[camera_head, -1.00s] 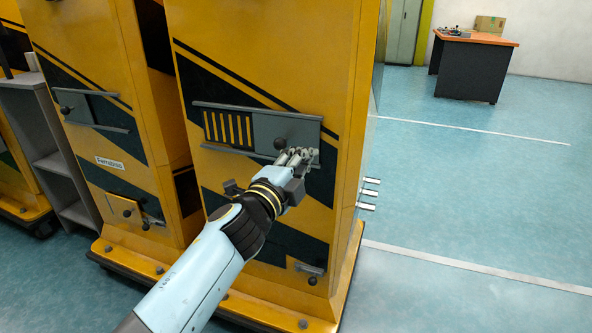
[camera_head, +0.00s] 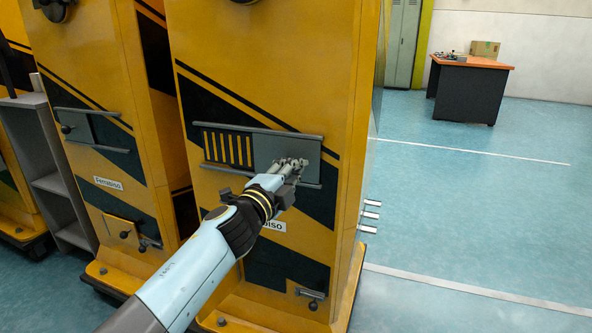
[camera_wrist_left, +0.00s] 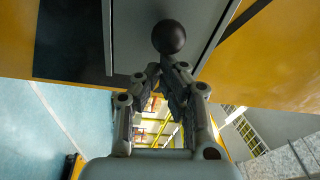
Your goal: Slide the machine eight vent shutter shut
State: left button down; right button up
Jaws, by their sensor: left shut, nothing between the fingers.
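The grey vent shutter (camera_head: 267,150) sits between two rails on the front of the yellow machine, at the right part of its track. To its left the slotted vent (camera_head: 228,147) shows its yellow slots uncovered. My left gripper (camera_head: 290,165) is shut and empty in front of the shutter's lower right part. The gripper hides the knob in the head view. In the left wrist view the round black knob (camera_wrist_left: 169,37) stands on the grey plate, just beyond the shut fingertips (camera_wrist_left: 166,68). I cannot tell whether they touch. My right gripper is not in view.
Below the shutter are a label (camera_head: 272,226) and a small latch (camera_head: 311,295). Another yellow machine (camera_head: 100,100) with a similar panel stands to the left, beside a grey shelf (camera_head: 55,185). Open floor lies to the right, with a desk (camera_head: 468,90) far back.

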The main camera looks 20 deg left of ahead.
pick_arm(q)
jog(key=a, duration=1)
jog(key=a+b, duration=0.1)
jog(key=a, duration=0.4)
jog(key=shift+w+a, duration=0.25)
jog(key=shift+a, duration=0.35)
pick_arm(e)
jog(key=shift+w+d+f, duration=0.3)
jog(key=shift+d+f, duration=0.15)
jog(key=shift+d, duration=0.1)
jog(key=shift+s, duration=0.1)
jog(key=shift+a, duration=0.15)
